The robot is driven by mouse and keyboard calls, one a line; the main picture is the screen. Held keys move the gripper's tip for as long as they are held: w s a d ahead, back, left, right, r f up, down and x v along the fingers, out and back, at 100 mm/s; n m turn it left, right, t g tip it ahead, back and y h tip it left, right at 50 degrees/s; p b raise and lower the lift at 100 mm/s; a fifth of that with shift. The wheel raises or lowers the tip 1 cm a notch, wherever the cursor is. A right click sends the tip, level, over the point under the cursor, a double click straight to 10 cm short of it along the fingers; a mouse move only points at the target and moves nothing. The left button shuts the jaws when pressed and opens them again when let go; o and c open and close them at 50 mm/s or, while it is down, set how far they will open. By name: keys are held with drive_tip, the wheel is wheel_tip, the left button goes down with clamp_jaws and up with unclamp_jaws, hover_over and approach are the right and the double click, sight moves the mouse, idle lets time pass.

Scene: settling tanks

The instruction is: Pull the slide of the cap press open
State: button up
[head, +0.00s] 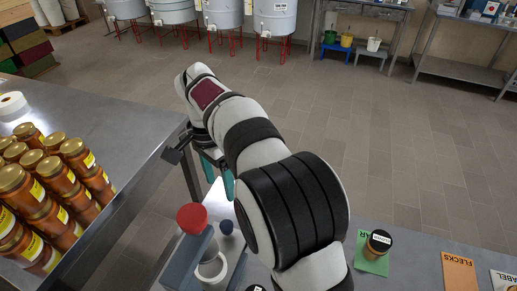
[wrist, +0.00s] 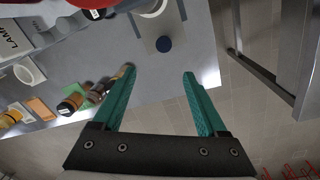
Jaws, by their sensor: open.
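The cap press (head: 187,259) stands at the lower middle of the head view, grey with a red knob (head: 192,218) on top and a white cylinder (head: 211,267) beside it. A dark blue round knob (head: 226,227) sits at the slide, beyond the cylinder; in the wrist view this knob (wrist: 164,44) lies on a grey plate (wrist: 168,30) that looks like the slide. My gripper (head: 219,178) has teal fingers, open and empty. In the wrist view the knob lies just ahead of the gap between the fingertips (wrist: 159,74), apart from both. My arm hides part of the bench.
Honey-coloured jars (head: 60,180) are stacked on a steel table (head: 110,130) at left. Another jar (head: 378,242) stands on a green card (head: 371,260), with an orange card (head: 459,272) at right. Floor beyond the bench is free; tanks (head: 224,12) stand far back.

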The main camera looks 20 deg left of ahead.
sight(226, 224)
drive_tip(key=f, duration=1.6)
drive_tip(key=shift+s+d, duration=0.1)
drive_tip(key=shift+s, duration=0.2)
clamp_jaws()
idle(0.4)
